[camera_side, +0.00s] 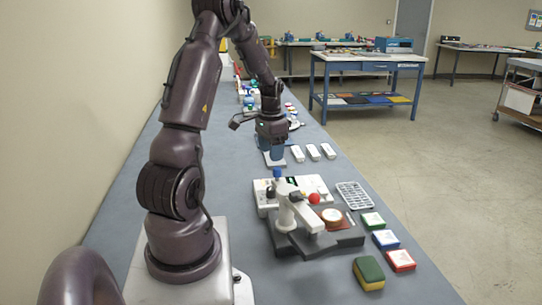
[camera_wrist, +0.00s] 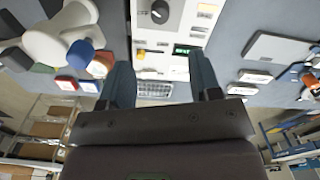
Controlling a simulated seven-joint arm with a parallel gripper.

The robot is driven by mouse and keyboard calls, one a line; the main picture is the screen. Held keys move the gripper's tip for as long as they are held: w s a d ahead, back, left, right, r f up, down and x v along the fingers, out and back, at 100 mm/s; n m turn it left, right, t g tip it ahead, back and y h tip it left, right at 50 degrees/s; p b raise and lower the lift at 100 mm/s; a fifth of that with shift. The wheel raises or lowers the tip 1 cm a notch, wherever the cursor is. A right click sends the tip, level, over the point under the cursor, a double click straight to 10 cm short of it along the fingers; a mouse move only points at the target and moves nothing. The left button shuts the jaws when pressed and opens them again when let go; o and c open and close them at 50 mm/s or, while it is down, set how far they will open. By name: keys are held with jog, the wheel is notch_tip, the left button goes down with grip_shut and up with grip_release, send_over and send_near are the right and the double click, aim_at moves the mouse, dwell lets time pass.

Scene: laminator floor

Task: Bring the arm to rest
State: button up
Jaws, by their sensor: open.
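My gripper (camera_side: 272,152) hangs from the bent arm over the bench, above and behind the white device, pointing down. In the wrist view its two blue-grey fingers (camera_wrist: 163,88) stand apart with nothing between them. Past the fingers is the white device (camera_wrist: 166,22) with a dark knob and a lit green display. In the side view the white device (camera_side: 314,184) stands on the bench just behind a grey press with a red ball. The side view does not clearly show the gap between the fingertips and the bench.
White blocks (camera_side: 313,151) lie right of my gripper. A wall runs along the left. Bench left of the gripper is clear.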

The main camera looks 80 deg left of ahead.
dwell(0.3)
jog(key=w+d+r+m+t+y, duration=0.1)
jog(key=w+d+r, duration=0.2)
jog(key=d+r, duration=0.4)
jog(key=w+d+r+t, duration=0.1)
jog(key=w+d+r, duration=0.35)
jog(key=d, duration=0.45)
jog(key=s+d+r+m+t, duration=0.1)
jog(key=s+d+r, duration=0.2)
jog(key=d, duration=0.6)
jog(key=s+d+r+m+t+h, duration=0.1)
jog(key=s+d+r+t, duration=0.1)
jog(key=s+d, duration=0.3)
jog(key=d+r, duration=0.1)
jog(key=d, duration=0.3)
jog(key=shift+s+d+t, duration=0.25)
jog(key=shift+s+t, duration=0.05)
jog(key=shift+s, duration=0.05)
